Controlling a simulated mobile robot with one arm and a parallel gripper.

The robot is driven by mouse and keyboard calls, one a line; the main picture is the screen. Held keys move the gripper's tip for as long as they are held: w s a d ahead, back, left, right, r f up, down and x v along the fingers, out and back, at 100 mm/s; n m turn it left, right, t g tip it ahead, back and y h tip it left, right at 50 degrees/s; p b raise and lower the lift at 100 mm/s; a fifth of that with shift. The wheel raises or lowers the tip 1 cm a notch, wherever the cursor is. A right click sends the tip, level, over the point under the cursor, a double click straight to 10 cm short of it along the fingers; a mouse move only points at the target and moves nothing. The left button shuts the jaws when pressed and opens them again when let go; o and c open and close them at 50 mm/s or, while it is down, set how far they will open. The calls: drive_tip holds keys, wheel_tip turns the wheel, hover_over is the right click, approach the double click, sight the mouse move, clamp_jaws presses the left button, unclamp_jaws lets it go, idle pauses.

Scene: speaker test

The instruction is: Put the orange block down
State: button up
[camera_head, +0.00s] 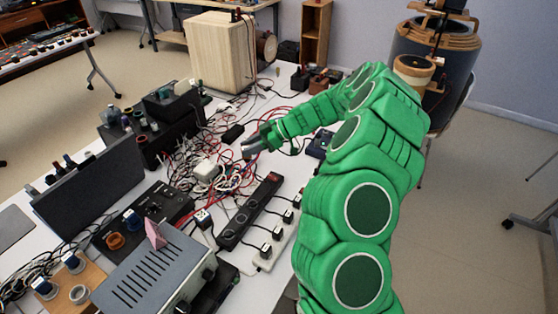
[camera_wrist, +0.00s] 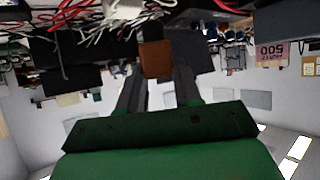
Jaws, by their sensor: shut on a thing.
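The orange block (camera_wrist: 155,58) shows as a brownish-orange square between the fingertips of my gripper (camera_wrist: 157,78) in the wrist view. The two dark fingers are shut on it. In the head view my gripper (camera_head: 254,144) reaches over the cluttered table (camera_head: 285,85), at the end of the green arm. I cannot make out the block in the head view, nor tell how high it is above the table.
Tangled red and white cables (camera_head: 232,180) lie beneath and beside my gripper. A white power strip (camera_head: 272,240) with black plugs lies nearer, by a grey metal box (camera_head: 155,280). A wooden speaker cabinet (camera_head: 218,50) stands behind. Bare white tabletop shows near the back right edge.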

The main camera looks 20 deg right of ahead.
drive_tip(key=s+d+m+t, duration=0.2)
drive_tip(key=d, duration=1)
drive_tip(key=shift+t+h, duration=0.3)
drive_tip(key=shift+h, duration=0.1)
drive_tip(key=shift+w+d+f, duration=0.4)
drive_tip(key=shift+w+f, duration=1.35)
drive_tip(key=shift+w, duration=0.55)
drive_tip(key=shift+w+d+f, duration=0.45)
drive_tip(key=shift+w+f, duration=1.25)
drive_tip(key=shift+w, duration=0.55)
drive_tip(key=shift+w+d+f, duration=0.4)
drive_tip(key=shift+w+f, duration=1.35)
drive_tip(key=shift+w, duration=0.55)
drive_tip(key=shift+w+f, duration=0.15)
drive_tip(key=shift+f, duration=1.55)
drive_tip(key=shift+f, duration=0.1)
drive_tip(key=o, duration=1)
drive_tip(key=shift+o, duration=0.2)
